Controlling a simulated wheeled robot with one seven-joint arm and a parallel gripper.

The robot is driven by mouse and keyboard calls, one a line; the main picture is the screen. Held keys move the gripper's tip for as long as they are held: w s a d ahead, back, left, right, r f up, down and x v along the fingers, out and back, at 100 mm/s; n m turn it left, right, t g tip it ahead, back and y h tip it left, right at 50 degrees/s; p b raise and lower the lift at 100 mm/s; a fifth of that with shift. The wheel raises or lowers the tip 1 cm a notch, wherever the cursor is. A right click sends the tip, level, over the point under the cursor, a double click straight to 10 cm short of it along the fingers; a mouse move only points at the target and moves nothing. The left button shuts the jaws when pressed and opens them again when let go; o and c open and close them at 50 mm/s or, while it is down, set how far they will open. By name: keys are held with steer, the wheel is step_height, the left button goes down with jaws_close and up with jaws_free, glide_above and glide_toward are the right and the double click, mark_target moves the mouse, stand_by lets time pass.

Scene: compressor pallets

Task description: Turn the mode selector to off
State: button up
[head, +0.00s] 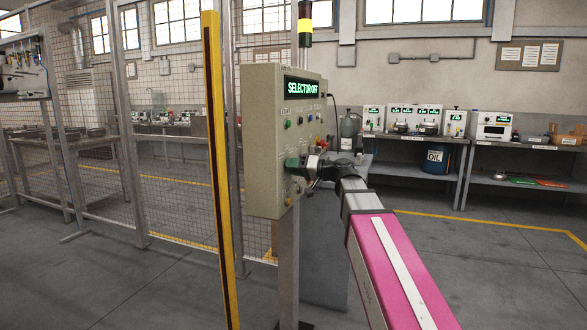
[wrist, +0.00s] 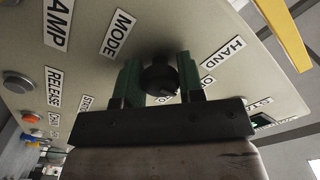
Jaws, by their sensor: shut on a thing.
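The mode selector is a round black knob (wrist: 160,80) on the face of a beige control box (head: 263,150). Its MODE label (wrist: 118,34) shows beside it in the wrist view, with a HAND label (wrist: 222,53) on the other side. My gripper (head: 291,163) is at the lower part of the box face, and its green fingers stand on both sides of the knob in the wrist view, shut on it. In the head view the knob is hidden by the gripper. The box's display (head: 302,88) reads SELECTOR OFF in green.
Other buttons sit on the same face, including a grey one (wrist: 18,82) and an orange one (wrist: 30,117). A yellow post (head: 217,170) and mesh fence stand left of the box. Benches (head: 415,137) with equipment are at the back right. The floor between is clear.

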stand_by(0.4)
steer(key=o, duration=0.9)
steer(key=v, duration=1)
steer(key=shift+s+d, duration=0.15)
steer(key=shift+d, duration=0.25)
